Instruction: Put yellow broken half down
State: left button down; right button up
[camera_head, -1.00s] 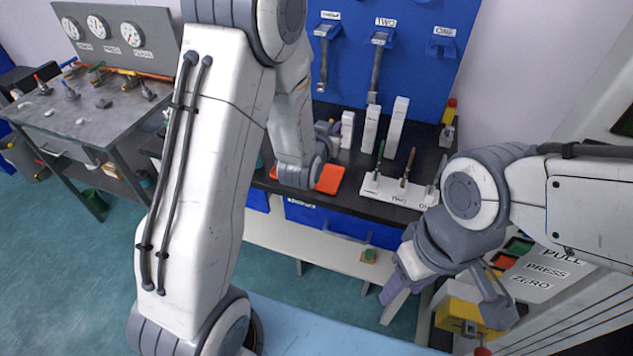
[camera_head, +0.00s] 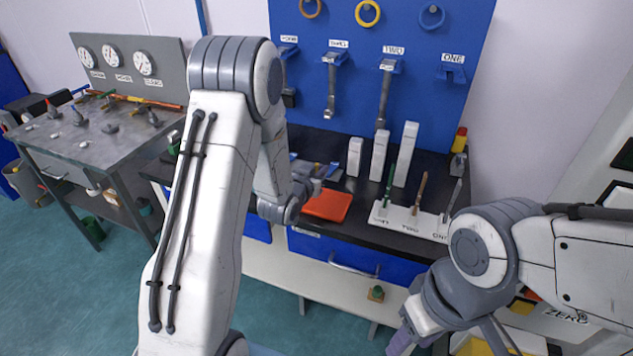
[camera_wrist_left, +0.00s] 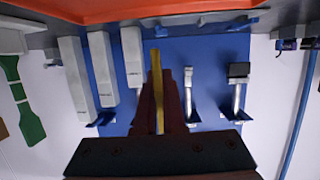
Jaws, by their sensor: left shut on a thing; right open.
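The yellow broken half (camera_wrist_left: 157,85) shows in the left wrist view as a narrow strip between the dark fingers of my left gripper (camera_wrist_left: 158,100). The gripper is shut on it, and its end sticks out past the fingertips. In the head view, my left gripper (camera_head: 318,176) is over the black bench, beside the orange tray (camera_head: 327,207); the yellow half cannot be made out there. The tray's orange edge also shows along the top of the left wrist view (camera_wrist_left: 120,10). My right gripper (camera_head: 450,340) is low at the right, open, partly cut off by the frame.
Several white blocks (camera_head: 380,158) stand behind the tray. A white rack (camera_head: 410,221) with coloured strips stands to its right. A blue pegboard (camera_head: 400,25) with hung tools and rings rises behind. A metal table (camera_head: 90,140) with gauges is at the left.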

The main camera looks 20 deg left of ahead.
pick_arm(q)
jog(key=shift+a+f, duration=0.25)
jog(key=shift+a, duration=0.2)
jog(key=shift+f, duration=0.25)
notch_tip(320, 180, down, 4)
jog(key=shift+r, duration=0.2)
jog(key=shift+f, duration=0.15)
jog(key=c, duration=1)
grip_release()
